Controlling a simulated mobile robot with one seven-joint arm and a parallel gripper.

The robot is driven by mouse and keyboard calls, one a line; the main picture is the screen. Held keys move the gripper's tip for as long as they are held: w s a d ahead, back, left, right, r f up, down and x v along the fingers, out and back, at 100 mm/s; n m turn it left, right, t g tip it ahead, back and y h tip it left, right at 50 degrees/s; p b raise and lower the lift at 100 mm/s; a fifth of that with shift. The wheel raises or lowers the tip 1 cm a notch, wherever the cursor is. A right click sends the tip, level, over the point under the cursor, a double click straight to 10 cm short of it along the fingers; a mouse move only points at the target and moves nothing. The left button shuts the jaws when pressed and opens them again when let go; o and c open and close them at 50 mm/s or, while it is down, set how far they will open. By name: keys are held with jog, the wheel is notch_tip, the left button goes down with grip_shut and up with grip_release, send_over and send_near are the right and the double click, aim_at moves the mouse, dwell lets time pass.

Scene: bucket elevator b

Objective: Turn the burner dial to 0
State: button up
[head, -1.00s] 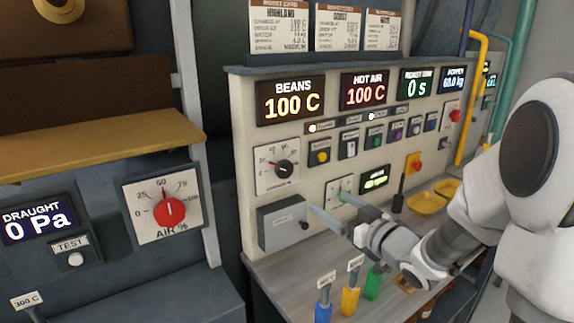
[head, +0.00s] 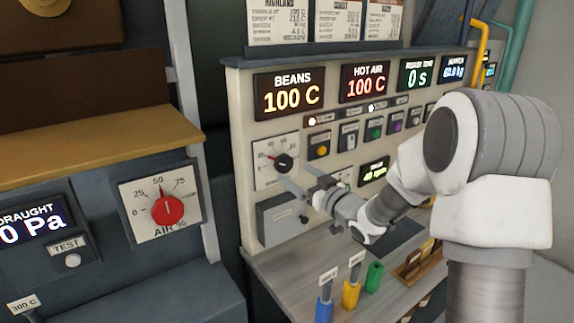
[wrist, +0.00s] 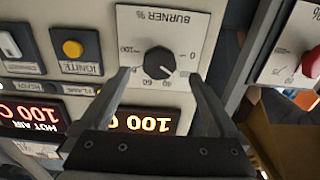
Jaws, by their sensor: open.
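The burner dial (head: 283,162) is a black round knob on a white square plate on the cream control panel. The wrist view shows the dial (wrist: 159,62) upside down, with its "BURNER %" label and a scale whose 0 is on the right there. I cannot read its pointer clearly. My gripper (head: 298,177) is open in front of the panel, just below and right of the dial in the head view. In the wrist view its fingers (wrist: 159,74) stand on either side of the knob, with a gap to each; contact is not visible.
A grey box (head: 284,218) juts out below the dial. A yellow ignite button (wrist: 73,48) sits beside the plate. The red air dial (head: 168,209) is on a separate unit at left. Coloured handles (head: 350,292) stand on the shelf below.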

aim_at(286, 167)
jog(key=x, duration=0.5)
jog(key=shift+w+a+p, duration=0.2)
jog(key=shift+w+p, duration=0.1)
jog(key=shift+p, duration=0.05)
jog(key=shift+c, duration=0.3)
jog(key=c, duration=1.3)
jog(key=shift+f, duration=0.1)
